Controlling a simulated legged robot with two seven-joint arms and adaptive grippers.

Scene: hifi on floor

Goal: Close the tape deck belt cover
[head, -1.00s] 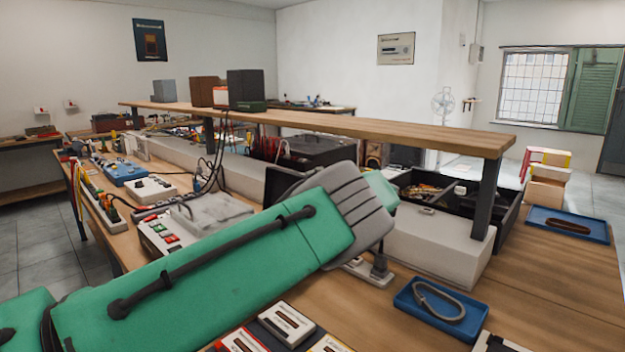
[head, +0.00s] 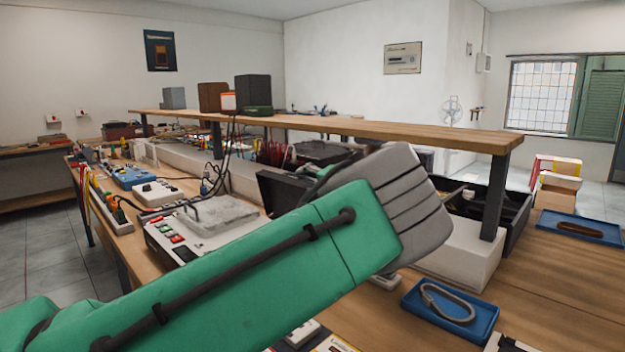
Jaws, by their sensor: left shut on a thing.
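The tape deck (head: 175,243) is a pale unit with red and green buttons and a grey top, on the bench left of centre. A dark upright panel (head: 277,191) stands behind its right side and looks like the raised belt cover. My left arm crosses the view from the lower left and hides the right part of the deck. My left gripper (head: 314,188) is mostly hidden behind my arm, by the panel's upper right edge. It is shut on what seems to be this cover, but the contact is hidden. My right gripper is not in view.
A raised wooden shelf (head: 400,131) on dark posts runs along the bench. A blue tray (head: 478,318) with a grey loop lies at the right front, and another blue tray (head: 560,218) lies farther back. Bare bench top lies between them.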

